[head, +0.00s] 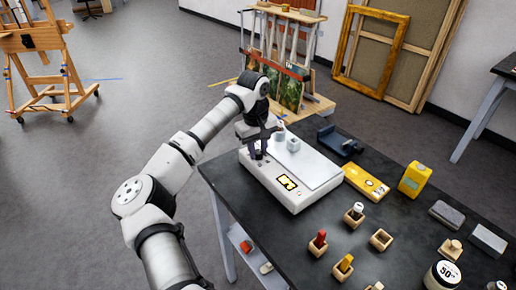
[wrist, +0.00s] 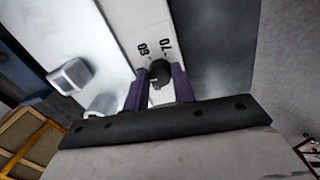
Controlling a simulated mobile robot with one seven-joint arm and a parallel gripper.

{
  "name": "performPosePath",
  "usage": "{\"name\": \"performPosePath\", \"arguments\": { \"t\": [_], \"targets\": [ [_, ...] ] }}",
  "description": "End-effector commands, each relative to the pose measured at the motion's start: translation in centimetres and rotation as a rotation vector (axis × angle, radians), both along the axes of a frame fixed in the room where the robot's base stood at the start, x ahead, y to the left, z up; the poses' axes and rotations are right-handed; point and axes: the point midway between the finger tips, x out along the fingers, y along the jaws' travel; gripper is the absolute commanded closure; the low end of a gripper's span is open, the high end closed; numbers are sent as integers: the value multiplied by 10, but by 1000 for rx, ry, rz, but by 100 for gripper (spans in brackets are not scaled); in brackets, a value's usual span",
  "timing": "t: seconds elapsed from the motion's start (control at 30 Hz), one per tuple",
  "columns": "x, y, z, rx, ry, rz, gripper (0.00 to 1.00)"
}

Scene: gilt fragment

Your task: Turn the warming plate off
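The warming plate (head: 318,172) is a white box with a pale flat top, on the dark table. My gripper (head: 258,155) reaches down over the plate's left end. In the wrist view, a dark round knob (wrist: 160,70) sits on the plate's white strip (wrist: 140,22), with the marks 60 and 70 beside it. The two purple fingers of my gripper (wrist: 160,78) stand on either side of the knob, close to it. I cannot tell whether they press on it.
Two small pale containers (head: 293,145) stand on the plate close to my gripper; one also shows in the wrist view (wrist: 70,77). A yellow box (head: 366,182), a dark blue holder (head: 338,140) and several small wooden blocks share the table (head: 340,225). An easel stands behind.

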Motion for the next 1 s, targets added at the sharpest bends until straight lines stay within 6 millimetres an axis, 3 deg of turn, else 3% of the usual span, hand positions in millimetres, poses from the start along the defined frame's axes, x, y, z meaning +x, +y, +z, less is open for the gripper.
{"name": "performPosePath", "arguments": {
  "t": [0.13, 0.57, 1.0],
  "targets": [
    [0, 0, 0, -1, 0, 0, 97],
    [0, 0, -1, 2, -1, 100, 97],
    [1, -1, -1, 1, -4, 480, 97]
  ]
}}
